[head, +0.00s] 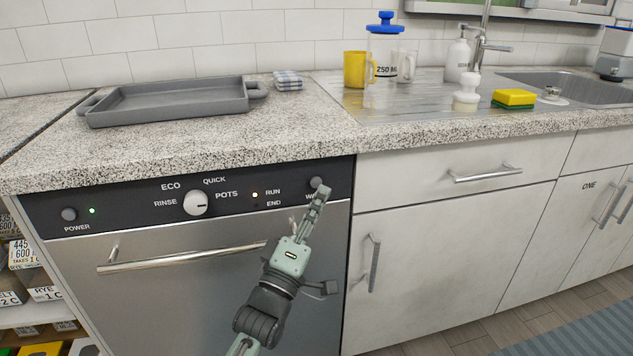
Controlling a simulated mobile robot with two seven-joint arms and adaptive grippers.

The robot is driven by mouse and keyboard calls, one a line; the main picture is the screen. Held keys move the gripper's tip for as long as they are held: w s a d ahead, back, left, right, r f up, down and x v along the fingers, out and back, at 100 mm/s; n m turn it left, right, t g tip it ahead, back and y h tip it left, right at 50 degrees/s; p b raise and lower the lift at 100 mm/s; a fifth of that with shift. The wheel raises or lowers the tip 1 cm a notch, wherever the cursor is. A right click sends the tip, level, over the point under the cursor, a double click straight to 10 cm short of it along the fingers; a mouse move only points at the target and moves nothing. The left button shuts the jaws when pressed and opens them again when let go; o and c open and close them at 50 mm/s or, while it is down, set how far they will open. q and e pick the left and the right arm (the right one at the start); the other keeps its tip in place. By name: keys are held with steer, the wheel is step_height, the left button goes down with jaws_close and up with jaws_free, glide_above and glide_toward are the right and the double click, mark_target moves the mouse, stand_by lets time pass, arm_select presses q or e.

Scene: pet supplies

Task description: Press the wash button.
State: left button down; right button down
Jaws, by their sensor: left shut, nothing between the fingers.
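The wash button (316,183) is a dark round knob at the right end of the dishwasher's black control panel (130,206). Its label is mostly hidden, with only a "W" showing. My left gripper (321,193) is shut and empty, its fingertips pointing up at the panel. The tips overlap the button's lower right edge in the head view; I cannot tell whether they touch it. A small lamp by RUN (254,195) is lit, and the one by END (256,204) looks dark. My right gripper is not in view.
The panel also has a power button (69,214) with a green lamp and a white dial (199,203). A door handle (180,258) runs below. A grey tray (175,101) sits on the counter above. A drawer handle (485,173) and a cupboard handle (374,262) stick out at right.

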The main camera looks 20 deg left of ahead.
arm_select(q)
steer(key=s+d, duration=0.1)
steer(key=s+d+p, duration=0.1)
steer(key=s, duration=0.1)
steer(key=shift+s+d, duration=0.2)
steer(key=shift+s, duration=0.05)
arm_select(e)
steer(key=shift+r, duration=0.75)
